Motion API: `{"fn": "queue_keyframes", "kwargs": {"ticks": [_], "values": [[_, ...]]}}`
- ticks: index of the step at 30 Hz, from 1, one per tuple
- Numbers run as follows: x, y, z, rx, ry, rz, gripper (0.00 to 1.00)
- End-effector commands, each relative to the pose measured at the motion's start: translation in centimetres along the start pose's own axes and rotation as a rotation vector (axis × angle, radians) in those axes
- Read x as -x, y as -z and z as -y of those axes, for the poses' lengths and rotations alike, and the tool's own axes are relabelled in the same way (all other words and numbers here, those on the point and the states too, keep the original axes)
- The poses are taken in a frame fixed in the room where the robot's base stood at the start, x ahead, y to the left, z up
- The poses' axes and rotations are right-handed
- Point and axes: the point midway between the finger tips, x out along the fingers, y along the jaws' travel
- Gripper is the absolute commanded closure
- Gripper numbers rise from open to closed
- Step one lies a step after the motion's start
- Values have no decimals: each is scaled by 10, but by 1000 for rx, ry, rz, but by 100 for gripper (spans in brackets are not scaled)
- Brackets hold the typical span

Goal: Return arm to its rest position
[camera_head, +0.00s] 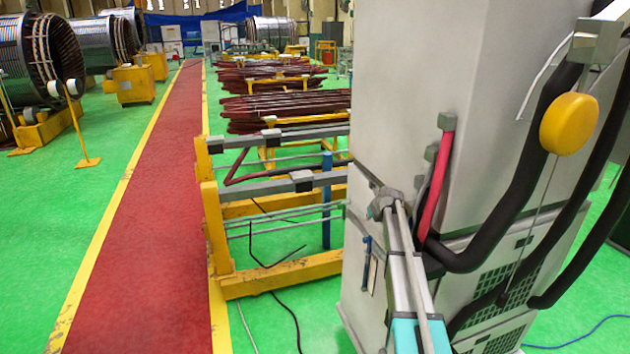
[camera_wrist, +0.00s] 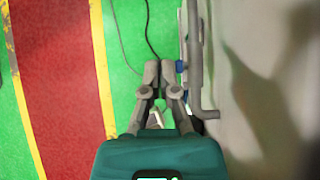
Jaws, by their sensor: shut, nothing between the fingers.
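My gripper (camera_wrist: 159,68) shows in the wrist view, with a teal body at the bottom and two grey fingers reaching up the picture. The fingertips are close together and nothing is held between them. Below them is green floor, with the side of a grey cabinet (camera_wrist: 255,30) close on the right. In the head view my arm, grey with teal parts, reaches up from the bottom edge in front of the same cabinet (camera_head: 420,60).
In the wrist view a grey pipe (camera_wrist: 194,60) runs close right of the fingers. In the head view, a yellow and grey rack (camera_head: 270,287) stands left of the cabinet. Black hoses (camera_head: 480,258) hang on its right. The red walkway (camera_head: 140,240) is clear.

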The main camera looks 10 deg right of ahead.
Motion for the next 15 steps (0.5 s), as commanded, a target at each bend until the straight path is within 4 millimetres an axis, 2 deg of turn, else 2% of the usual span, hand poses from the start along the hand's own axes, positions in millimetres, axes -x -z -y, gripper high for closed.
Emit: {"fn": "queue_keyframes", "kwargs": {"ticks": [8, 15], "values": [[0, 16, -18, 113, -11, -24, 100], [4, 60, -60, 428, -48, -87, 100]]}}
